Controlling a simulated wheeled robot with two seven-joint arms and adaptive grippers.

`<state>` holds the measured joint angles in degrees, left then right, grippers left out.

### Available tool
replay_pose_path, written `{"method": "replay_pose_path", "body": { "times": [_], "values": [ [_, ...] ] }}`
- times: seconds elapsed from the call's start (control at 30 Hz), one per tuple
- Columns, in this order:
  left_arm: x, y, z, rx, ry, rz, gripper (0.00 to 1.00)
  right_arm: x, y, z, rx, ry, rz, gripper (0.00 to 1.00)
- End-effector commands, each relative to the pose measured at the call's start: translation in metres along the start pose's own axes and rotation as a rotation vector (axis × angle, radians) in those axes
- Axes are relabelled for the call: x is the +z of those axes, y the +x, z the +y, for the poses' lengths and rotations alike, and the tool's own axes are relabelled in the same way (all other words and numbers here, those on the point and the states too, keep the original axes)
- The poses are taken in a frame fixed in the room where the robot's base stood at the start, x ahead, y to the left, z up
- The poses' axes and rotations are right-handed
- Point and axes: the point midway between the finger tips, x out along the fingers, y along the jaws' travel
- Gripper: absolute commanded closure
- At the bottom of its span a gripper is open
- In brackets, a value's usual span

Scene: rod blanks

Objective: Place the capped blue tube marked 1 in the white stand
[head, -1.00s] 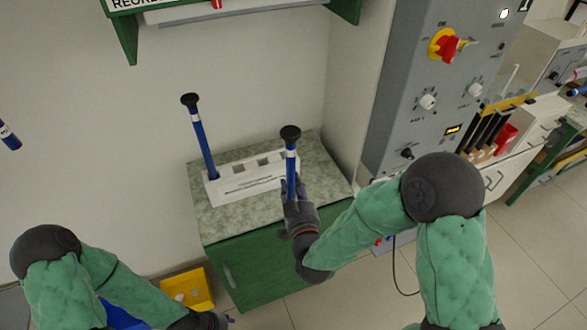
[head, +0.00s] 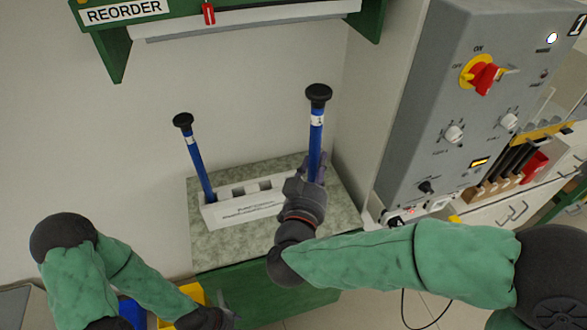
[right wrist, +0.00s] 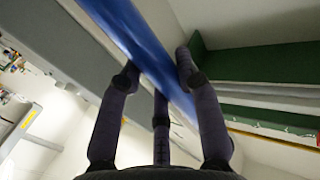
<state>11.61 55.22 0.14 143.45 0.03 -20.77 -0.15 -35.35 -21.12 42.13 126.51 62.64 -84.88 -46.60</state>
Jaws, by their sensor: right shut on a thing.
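A blue tube (head: 316,140) with a black cap and a white label stands nearly upright in my right gripper (head: 313,172). Its label bears a small dark mark, hard to read. Its lower end is hidden behind the gripper. In the right wrist view the blue tube (right wrist: 147,48) runs between the fingers of my right gripper (right wrist: 158,78). The white stand (head: 246,207) is on the counter, left of my right gripper, with open slots. Another black-capped blue tube (head: 196,162) leans slightly in its left end. My left gripper (head: 222,318) is low at the bottom edge, partly cut off.
The speckled counter top (head: 222,245) is bare in front of the stand. A grey control panel (head: 440,110) rises at the right. A green shelf (head: 108,55) with a REORDER sign hangs above. A yellow bin (head: 193,294) is below, by my left arm.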

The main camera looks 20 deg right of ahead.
Motion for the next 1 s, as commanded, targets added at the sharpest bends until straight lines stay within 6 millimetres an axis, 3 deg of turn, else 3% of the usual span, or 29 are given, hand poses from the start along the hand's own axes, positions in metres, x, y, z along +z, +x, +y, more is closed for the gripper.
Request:
{"method": "replay_pose_path", "body": {
  "times": [0.3, 0.73, 0.8, 1.0],
  "values": [
    [-0.001, 0.016, -0.006, 0.0, 0.0, 0.0, 0.6, 0.003, 0.065, -0.04, 0.003, 0.0, 0.0, 0.99],
    [-0.001, 0.031, -0.011, 0.0, 0.0, 0.0, 0.6, 0.002, 0.142, -0.088, 0.001, 0.0, 0.0, 0.99],
    [-0.002, 0.037, -0.013, 0.0, 0.0, 0.001, 0.6, 0.021, 0.138, -0.086, -0.001, -0.005, -0.002, 0.99],
    [-0.002, 0.045, -0.016, 0.0, 0.0, 0.0, 0.6, 0.049, 0.138, -0.086, -0.001, -0.001, 0.0, 0.99]
  ]
}}
